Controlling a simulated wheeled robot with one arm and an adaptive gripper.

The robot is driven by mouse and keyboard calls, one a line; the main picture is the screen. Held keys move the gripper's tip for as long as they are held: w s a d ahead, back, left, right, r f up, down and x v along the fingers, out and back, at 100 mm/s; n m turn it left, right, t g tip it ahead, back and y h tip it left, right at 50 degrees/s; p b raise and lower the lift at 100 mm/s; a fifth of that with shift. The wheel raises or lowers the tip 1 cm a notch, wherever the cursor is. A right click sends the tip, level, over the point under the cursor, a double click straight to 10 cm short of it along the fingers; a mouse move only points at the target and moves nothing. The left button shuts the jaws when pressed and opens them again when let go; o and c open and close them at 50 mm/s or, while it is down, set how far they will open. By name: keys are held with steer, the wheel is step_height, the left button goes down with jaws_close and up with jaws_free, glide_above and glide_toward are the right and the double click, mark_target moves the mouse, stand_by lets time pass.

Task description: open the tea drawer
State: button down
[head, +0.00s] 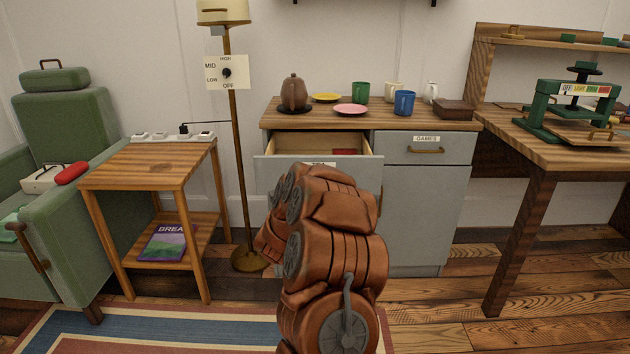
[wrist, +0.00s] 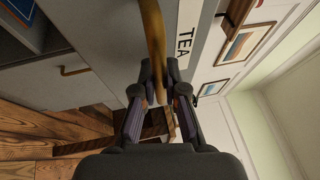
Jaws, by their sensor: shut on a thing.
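The tea drawer (head: 280,168) is in the upper left of the grey cabinet and stands pulled partly out, its wooden inside showing from above. A dark red item (head: 344,152) shows inside it. In the head view my arm hides most of its front and my gripper. In the wrist view the drawer's TEA label (wrist: 187,42) is beside its brass handle (wrist: 154,40). My gripper (wrist: 160,92) is at the lower end of that handle, its fingers shut on it.
The games drawer (head: 426,148) to the right is closed. A teapot (head: 294,94), plates and several mugs stand on the cabinet top (head: 390,121). A floor lamp (head: 238,150) and a side table (head: 150,165) stand left of the cabinet. A workbench (head: 560,150) is at right.

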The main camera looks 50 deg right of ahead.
steer(key=shift+s+a, duration=0.35)
steer(key=shift+a, duration=0.2)
steer(key=c, duration=1.2)
jaws_free()
steer(key=v, duration=1.2)
